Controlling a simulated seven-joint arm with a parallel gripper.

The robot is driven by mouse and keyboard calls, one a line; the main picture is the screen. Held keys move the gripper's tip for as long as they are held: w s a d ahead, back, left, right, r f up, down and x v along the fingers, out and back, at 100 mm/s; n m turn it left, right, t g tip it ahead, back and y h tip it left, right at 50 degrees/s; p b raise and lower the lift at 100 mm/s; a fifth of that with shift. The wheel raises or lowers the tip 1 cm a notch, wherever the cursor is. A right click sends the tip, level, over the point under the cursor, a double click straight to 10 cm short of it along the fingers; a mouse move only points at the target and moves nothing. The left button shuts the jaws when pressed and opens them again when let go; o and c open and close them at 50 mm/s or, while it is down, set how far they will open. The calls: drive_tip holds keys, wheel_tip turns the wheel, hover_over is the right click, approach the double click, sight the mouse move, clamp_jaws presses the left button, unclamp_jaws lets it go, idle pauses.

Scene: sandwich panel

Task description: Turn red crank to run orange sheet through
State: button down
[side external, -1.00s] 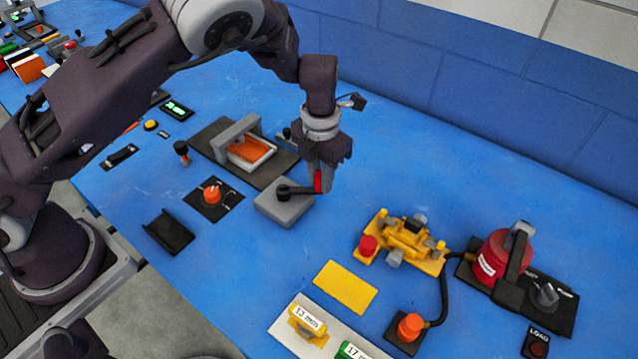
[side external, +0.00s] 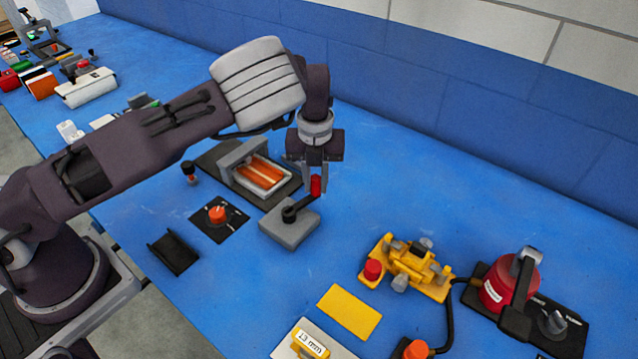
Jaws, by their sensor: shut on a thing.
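The red crank handle (side external: 316,186) stands upright at the end of a dark crank arm (side external: 300,205). The crank's hub sits on a grey block (side external: 289,230) on the blue table. My gripper (side external: 314,184) points down and is shut on the red handle, with its fingers on either side. The crank arm points up and to the right from the hub. The orange sheet (side external: 262,172) lies in a pale tray on a black base, beside a grey arch (side external: 238,152), behind the crank block. Its far end under the arch is hidden.
A black panel with an orange knob (side external: 217,214) and a black holder (side external: 173,252) stand left of the crank. A yellow device (side external: 408,268), a yellow plate (side external: 349,312) and a red canister (side external: 508,283) are to the right.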

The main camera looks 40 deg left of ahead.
drive_tip(key=shift+a+n, duration=0.2)
drive_tip(key=shift+n, duration=0.1)
drive_tip(key=c, duration=1.3)
unclamp_jaws()
drive_tip(key=shift+o, duration=0.2)
drive_tip(key=shift+r, duration=0.1)
wheel_tip(320, 180, up, 7)
drive_tip(key=shift+f, duration=0.1)
drive_tip(key=shift+c, duration=0.4)
